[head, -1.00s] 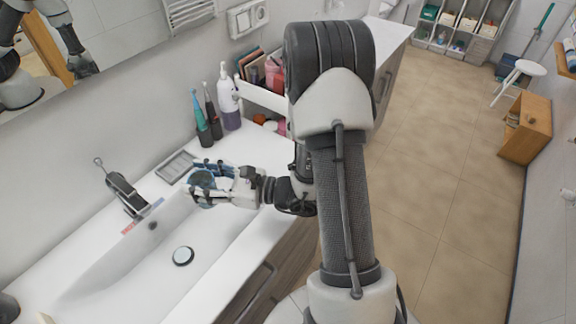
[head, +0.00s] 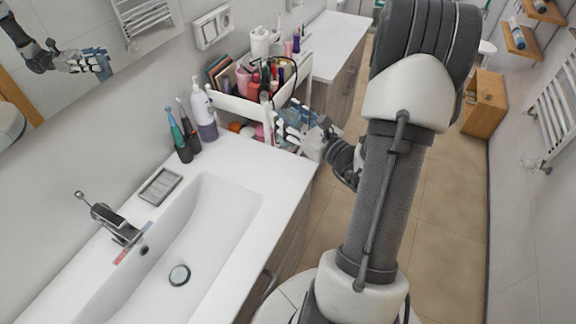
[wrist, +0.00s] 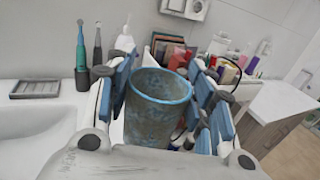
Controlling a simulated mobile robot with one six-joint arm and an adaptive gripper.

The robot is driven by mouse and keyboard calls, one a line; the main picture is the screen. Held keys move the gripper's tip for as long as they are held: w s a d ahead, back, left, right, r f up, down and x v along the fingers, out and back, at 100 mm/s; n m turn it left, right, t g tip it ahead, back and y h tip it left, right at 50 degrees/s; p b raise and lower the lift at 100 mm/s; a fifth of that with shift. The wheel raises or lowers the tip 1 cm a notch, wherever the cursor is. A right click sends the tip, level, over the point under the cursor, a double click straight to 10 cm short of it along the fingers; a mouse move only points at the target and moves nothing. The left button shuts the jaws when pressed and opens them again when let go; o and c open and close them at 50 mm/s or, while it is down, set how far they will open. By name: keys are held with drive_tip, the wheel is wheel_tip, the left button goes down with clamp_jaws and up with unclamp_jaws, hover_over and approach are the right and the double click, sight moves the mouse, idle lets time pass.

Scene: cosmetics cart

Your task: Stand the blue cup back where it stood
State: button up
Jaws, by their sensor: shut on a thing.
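The blue cup (wrist: 158,108) is in the wrist view, upright or nearly so, its open rim facing up. It is speckled blue-grey with a brighter blue rim. My gripper (wrist: 160,80) is shut on it, with blue-padded fingers on both sides. In the head view my gripper (head: 288,128) is beyond the counter's right end, in front of the white cart (head: 238,106). The cup is mostly hidden by the fingers there. The wrist view shows the cart's upper contents just behind the cup. I cannot tell whether the cup touches anything below.
The cart's top holds palettes (head: 220,72), bottles and tubes. A pump bottle (head: 203,112) and toothbrushes (head: 180,135) stand on the counter near the cart. A soap dish (head: 160,186) lies by the sink (head: 205,225). Clear floor (head: 440,215) lies to the right.

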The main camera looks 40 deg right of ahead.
wheel_tip(320, 180, down, 16)
drive_tip(key=b, duration=0.4)
drive_tip(key=shift+f+b, duration=0.1)
drive_tip(key=shift+b, duration=0.3)
drive_tip(key=shift+f, duration=0.1)
drive_tip(key=o, duration=1.1)
drive_tip(key=shift+f, duration=0.1)
drive_tip(key=o, duration=0.5)
drive_tip(key=shift+c, duration=0.2)
drive_tip(key=shift+r, duration=0.2)
drive_tip(key=s+p, duration=0.1)
drive_tip(key=s, duration=1.1)
drive_tip(key=shift+p, duration=0.35)
